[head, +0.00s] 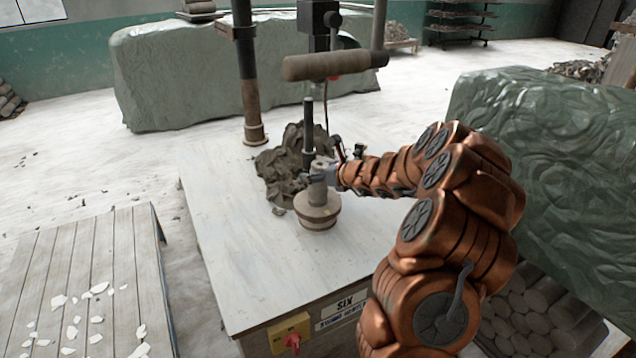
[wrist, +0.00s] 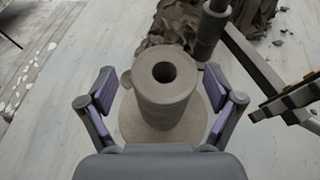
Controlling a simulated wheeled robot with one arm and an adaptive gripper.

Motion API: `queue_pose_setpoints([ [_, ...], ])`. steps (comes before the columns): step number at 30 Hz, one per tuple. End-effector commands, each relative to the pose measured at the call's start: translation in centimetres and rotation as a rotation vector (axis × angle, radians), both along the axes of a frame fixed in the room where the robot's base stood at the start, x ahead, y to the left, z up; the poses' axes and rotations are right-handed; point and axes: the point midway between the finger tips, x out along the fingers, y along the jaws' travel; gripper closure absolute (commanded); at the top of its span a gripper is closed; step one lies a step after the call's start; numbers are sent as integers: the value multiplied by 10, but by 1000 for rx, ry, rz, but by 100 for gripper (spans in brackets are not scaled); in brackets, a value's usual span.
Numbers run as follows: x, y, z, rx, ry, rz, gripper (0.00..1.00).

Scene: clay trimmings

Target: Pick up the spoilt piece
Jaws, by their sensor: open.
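The spoilt piece looks like a grey-brown clay cylinder (wrist: 165,110) with a round hole in its top. It stands upright on a wider round base (wrist: 131,128) on the pale table; the base also shows in the head view (head: 318,217). My gripper (wrist: 160,85) is open, with one finger on each side of the cylinder. Gaps show between the fingers and the clay. In the head view, my gripper (head: 323,176) is at the cylinder's upper part and partly hides it.
A dark vertical rod (head: 308,135) of the machine hangs close behind the cylinder. A heap of dark clay trimmings (head: 284,168) lies behind and left of it. The left part of the table (head: 225,220) is clear. A slatted platform (head: 85,270) with pale scraps stands at left.

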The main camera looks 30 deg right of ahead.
Motion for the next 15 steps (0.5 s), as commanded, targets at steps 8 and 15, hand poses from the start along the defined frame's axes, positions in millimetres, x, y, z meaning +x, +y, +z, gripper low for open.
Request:
queue_pose_setpoints([
  [8, 0, 0, 0, 0, 0, 0, 29],
  [15, 0, 0, 0, 0, 0, 0, 54],
])
